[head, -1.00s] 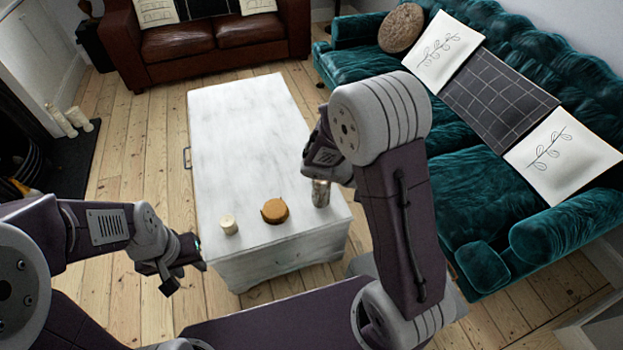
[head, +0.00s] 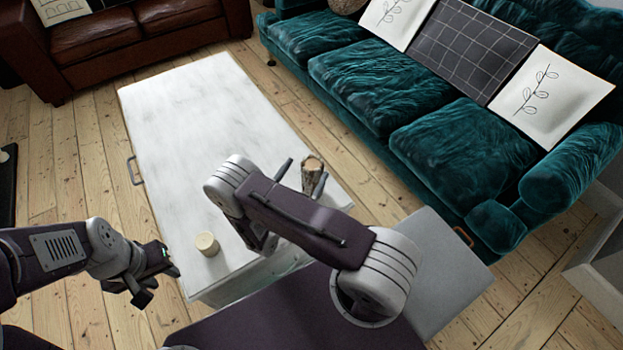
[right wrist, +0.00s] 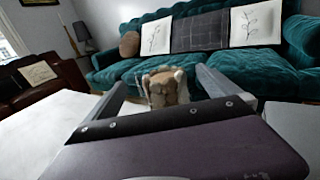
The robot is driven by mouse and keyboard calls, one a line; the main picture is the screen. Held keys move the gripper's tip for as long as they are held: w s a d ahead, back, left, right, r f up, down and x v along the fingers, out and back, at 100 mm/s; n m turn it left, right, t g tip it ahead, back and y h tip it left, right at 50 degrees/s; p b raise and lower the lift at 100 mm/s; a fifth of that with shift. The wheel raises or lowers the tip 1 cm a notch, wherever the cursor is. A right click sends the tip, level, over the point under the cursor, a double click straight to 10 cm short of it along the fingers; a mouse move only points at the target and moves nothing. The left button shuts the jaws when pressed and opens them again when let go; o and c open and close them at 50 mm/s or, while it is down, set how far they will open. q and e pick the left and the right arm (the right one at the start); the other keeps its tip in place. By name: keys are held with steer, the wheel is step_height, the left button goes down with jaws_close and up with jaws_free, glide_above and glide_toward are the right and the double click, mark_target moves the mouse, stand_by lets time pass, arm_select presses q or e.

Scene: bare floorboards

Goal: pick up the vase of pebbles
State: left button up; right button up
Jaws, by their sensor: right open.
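The vase of pebbles (head: 312,171) stands upright near the right front corner of the white table (head: 190,120). In the right wrist view the vase (right wrist: 165,86) shows brown pebbles behind clear glass. My right gripper (head: 302,177) is open, with a finger to each side of the vase in the picture. In the right wrist view the right gripper (right wrist: 160,84) has the vase in line with its gap; I cannot tell whether the vase is between the fingertips or just beyond them. My left gripper (head: 156,279) is open and empty, left of the table's front end.
A cream candle (head: 207,243) stands near the table's front edge, left of my right arm. A green sofa (head: 400,90) runs along the right, and a brown leather sofa (head: 150,38) is at the back. The table's far part is clear.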

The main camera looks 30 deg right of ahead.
mark_target(317, 156)
steer(key=shift+x, duration=1.15)
steer(key=b+x, duration=0.1)
steer(key=x, duration=0.4)
steer(key=shift+s+d+f, duration=0.15)
steer(key=shift+d, duration=0.05)
steer(key=shift+a, duration=0.1)
steer(key=shift+c, duration=0.3)
steer(key=c, duration=1.9)
steer(key=shift+c, duration=0.2)
